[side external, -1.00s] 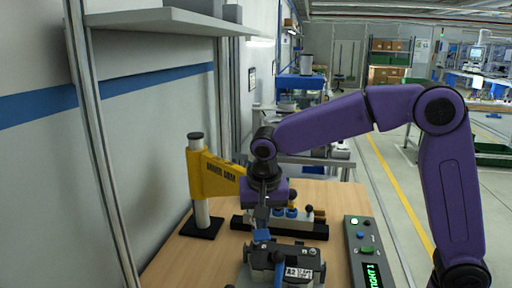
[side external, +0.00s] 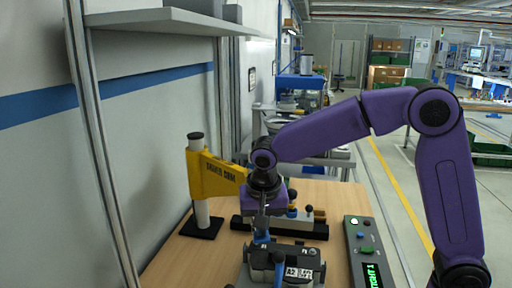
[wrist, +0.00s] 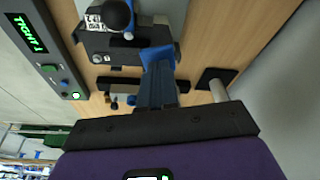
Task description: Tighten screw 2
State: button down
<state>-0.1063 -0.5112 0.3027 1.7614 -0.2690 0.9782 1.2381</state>
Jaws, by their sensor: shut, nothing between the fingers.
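My gripper (side external: 261,240) is shut and empty, pointing down at the back left edge of a grey fixture (side external: 262,258) on the wooden bench. Its blue fingers also show in the wrist view (wrist: 157,58), reaching to the fixture's edge; whether they touch it I cannot tell. The fixture has a white label (side external: 299,272) and a dark, round-ended handle (wrist: 116,14) standing up. A small round, screw-like head (wrist: 97,58) sits on the fixture in the wrist view. I cannot tell which screw is screw 2. A control box (side external: 356,240) shows green text like "TIGHT 1".
A yellow arm on a post (side external: 215,174) stands at the back left. A black-based rack with several knobs (side external: 310,229) lies behind the fixture. The wall is close on the left. Bare wooden bench (side external: 205,262) shows left of the fixture.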

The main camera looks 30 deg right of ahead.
aim_at(262, 239)
jog(key=shift+s+x, duration=0.15)
jog(key=shift+x, duration=0.6)
jog(key=shift+s+x, duration=0.15)
jog(key=shift+x, duration=0.55)
jog(key=shift+a+f, duration=0.15)
jog(key=shift+f, duration=0.65)
dwell(3.1)
jog(key=shift+r, duration=0.1)
jog(key=shift+w+d+r+v, duration=0.15)
jog(key=shift+w+v, duration=0.15)
jog(key=shift+v, duration=1.1)
jog(key=shift+w+d+v, duration=0.2)
jog(key=shift+w+v, duration=0.05)
jog(key=shift+v, duration=1.1)
jog(key=shift+w+d+r+v, duration=0.15)
jog(key=shift+w+v, duration=0.15)
jog(key=shift+v, duration=1.1)
jog(key=shift+r, duration=0.2)
jog(key=shift+s, duration=0.1)
